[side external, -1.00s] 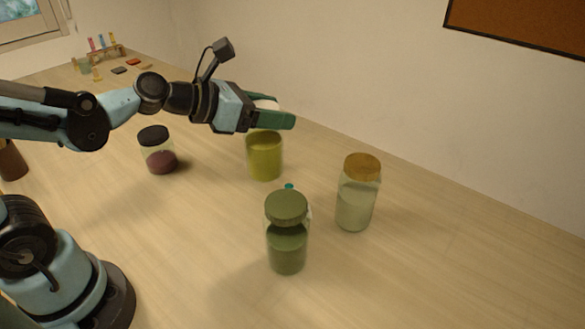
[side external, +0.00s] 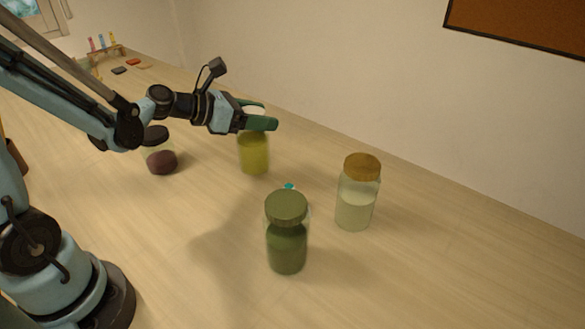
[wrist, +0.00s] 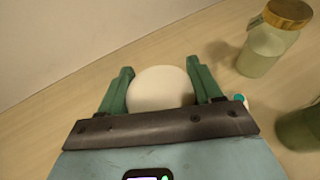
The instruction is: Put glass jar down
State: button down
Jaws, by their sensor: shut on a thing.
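The glass jar (side external: 254,155) in my gripper (side external: 268,114) has a white lid and yellow-green contents. My gripper's green fingers are shut on it near the lid, and the jar is upright. In the wrist view, the round white lid (wrist: 160,88) fills the space between the two fingers of my gripper (wrist: 160,67). The jar's body is hidden there beneath the lid. I cannot tell whether its base touches the wooden table (side external: 420,280).
A gold-lidded jar (side external: 356,200) and a green-lidded jar (side external: 287,248) stand to the right. A dark-lidded jar (side external: 161,160) stands left, close to my arm. A small teal thing (side external: 289,186) shows behind the green-lidded jar. A rack (side external: 105,55) stands at the back.

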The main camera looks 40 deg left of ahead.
jog(key=shift+f, duration=2.05)
jog(key=shift+c, duration=1)
grip_release()
